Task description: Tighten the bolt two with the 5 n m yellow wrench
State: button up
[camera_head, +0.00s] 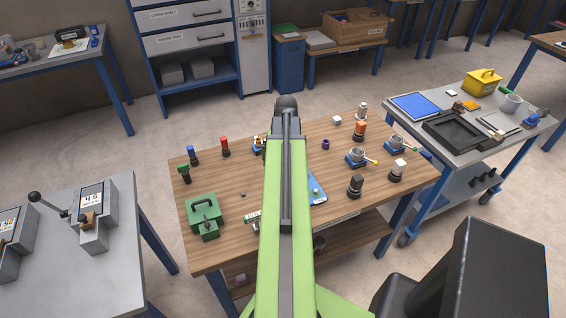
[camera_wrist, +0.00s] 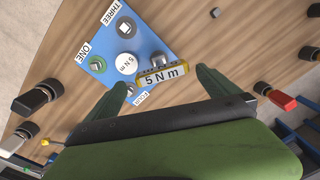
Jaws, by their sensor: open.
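The yellow wrench shows in the wrist view as a yellow block with a "5 N m" label (camera_wrist: 162,77), between the fingers of my gripper (camera_wrist: 165,86). The fingers are spread, with visible space on both sides of the block. The blue plate (camera_wrist: 103,75) lies on the wooden table just beyond, with labels ONE, THREE and FOUR and a white round "5 N m" mark. A grey bolt head (camera_wrist: 158,59) shows right behind the yellow block; no label TWO is readable. In the head view my arm covers most of the blue plate (camera_head: 317,192) and hides the gripper and wrench.
On the table (camera_head: 224,252) stand black-handled (camera_head: 355,185), red-handled (camera_head: 225,146) and blue-handled (camera_head: 193,153) tools, and a green box (camera_head: 205,212). In the wrist view a red-handled tool (camera_wrist: 282,100) stands right of the gripper. Bare wood lies around the plate.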

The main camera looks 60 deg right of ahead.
notch_tip(320, 180, down, 2)
jog(key=shift+f+b, duration=0.1)
jog(key=shift+b, duration=0.35)
jog(key=c, duration=1.6)
jog(key=m, duration=0.5)
jog(key=shift+s+a+m, duration=0.1)
jog(key=shift+m, duration=0.3)
jog(key=m, duration=0.5)
jog(key=shift+s+a+h, duration=0.1)
jog(key=shift+a+h, duration=0.1)
jog(key=shift+h, duration=0.1)
jog(key=shift+m, duration=0.4)
